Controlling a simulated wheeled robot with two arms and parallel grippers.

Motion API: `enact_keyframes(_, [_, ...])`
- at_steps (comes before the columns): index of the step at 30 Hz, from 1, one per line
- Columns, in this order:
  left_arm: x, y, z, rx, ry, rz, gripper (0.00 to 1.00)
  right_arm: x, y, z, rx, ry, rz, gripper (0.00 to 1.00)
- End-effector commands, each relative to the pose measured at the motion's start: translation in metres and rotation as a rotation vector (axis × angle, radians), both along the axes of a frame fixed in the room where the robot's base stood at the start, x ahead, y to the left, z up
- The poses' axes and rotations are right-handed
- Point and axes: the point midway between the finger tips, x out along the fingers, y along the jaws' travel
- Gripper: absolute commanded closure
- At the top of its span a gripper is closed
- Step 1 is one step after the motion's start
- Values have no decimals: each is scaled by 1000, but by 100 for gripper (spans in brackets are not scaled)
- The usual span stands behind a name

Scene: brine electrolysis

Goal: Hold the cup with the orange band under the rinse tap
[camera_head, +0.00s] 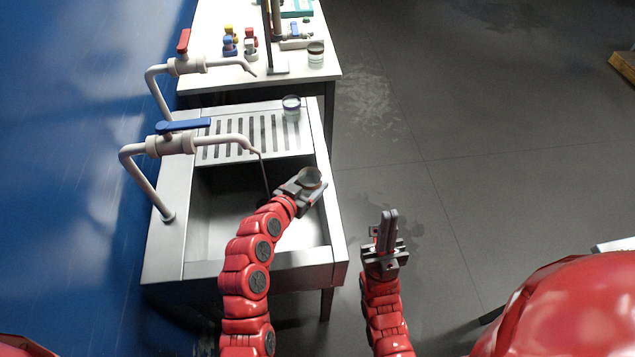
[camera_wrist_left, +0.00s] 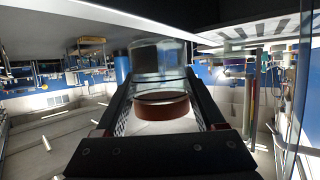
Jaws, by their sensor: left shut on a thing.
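My left gripper (camera_head: 300,189) is shut on a clear cup (camera_head: 311,177), held over the right side of the sink basin near its rim. In the left wrist view the cup (camera_wrist_left: 160,62) shows an orange-brown band (camera_wrist_left: 163,105) between the fingers. In the head view its open mouth faces up. The tap with the blue lever (camera_head: 172,145) reaches over the basin. A thin dark line hangs from its spout, left of the cup and apart from it; I cannot tell if it is water. My right gripper (camera_head: 388,222) is right of the sink, fingers together and empty.
A cup with a dark band (camera_head: 291,108) stands on the slotted drainboard (camera_head: 240,140). A tap with a red lever (camera_head: 190,64) stands behind. The white bench (camera_head: 215,75) holds another cup (camera_head: 316,54), small coloured bottles (camera_head: 240,42) and a stand.

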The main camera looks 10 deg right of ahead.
Motion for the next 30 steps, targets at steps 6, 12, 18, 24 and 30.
enact_keyframes(6, [1,26,-1,-1,-2,4,97,0,0,-11,0,0,0,100])
enact_keyframes(12, [1,48,-2,-2,2,3,97,0,0,-17,0,0,0,100])
enact_keyframes(18, [1,70,-5,-1,-4,5,97,0,0,-38,0,0,0,100])
enact_keyframes(24, [1,90,-5,0,-1,3,97,0,0,-56,0,0,0,100])
enact_keyframes(30, [0,102,-2,-1,-1,2,97,0,0,-65,0,0,0,100])
